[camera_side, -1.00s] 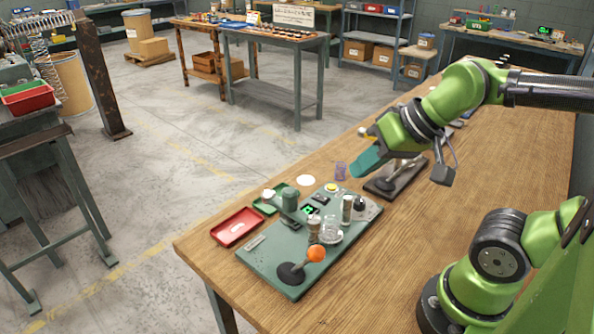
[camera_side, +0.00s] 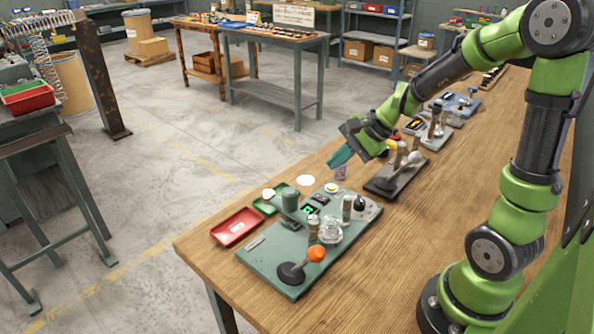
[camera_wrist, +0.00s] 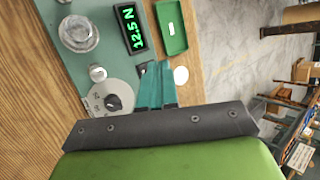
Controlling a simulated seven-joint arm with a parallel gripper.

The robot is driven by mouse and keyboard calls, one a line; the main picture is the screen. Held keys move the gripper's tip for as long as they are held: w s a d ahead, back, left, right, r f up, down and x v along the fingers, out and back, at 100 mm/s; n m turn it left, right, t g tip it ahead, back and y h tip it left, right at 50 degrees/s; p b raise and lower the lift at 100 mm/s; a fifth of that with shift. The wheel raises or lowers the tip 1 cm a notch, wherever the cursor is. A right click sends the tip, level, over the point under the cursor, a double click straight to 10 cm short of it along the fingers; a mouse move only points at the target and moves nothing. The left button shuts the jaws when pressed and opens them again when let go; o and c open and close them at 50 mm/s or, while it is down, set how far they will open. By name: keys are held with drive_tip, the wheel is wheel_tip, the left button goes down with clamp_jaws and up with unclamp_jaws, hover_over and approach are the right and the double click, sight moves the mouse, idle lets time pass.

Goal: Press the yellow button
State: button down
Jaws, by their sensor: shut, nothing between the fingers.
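The yellow button (camera_side: 332,187) is a small round cap with a pale rim. It sits at the back edge of the green panel (camera_side: 268,259) in the side view. My gripper (camera_side: 338,158) has teal fingers held together with nothing between them. In the wrist view the gripper (camera_wrist: 157,68) points towards the panel. I cannot make out the button there; the fingers may hide it.
The panel carries a green display (camera_wrist: 131,27), a dial (camera_wrist: 114,102), a glass jar (camera_side: 330,231) and an orange-knobbed lever (camera_side: 316,254). A red tray (camera_side: 237,227) and a green tray (camera_wrist: 171,27) lie beside it. A dark lever base (camera_side: 384,190) stands to the right. Bare wood lies in front.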

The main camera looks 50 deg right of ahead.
sight(335, 188)
drive_tip(key=w+d+f+m+t+h, duration=0.1)
drive_tip(key=w+d+m+t, duration=0.1)
drive_tip(key=w+d+m, duration=0.2)
drive_tip(key=d+m, duration=0.2)
drive_tip(key=d, duration=0.1)
drive_tip(key=shift+w+f+m+h, duration=0.3)
drive_tip(key=shift+w+m, duration=0.1)
drive_tip(key=shift+f, duration=0.1)
drive_tip(key=shift+f, duration=4.35)
drive_tip(key=shift+f, duration=0.4)
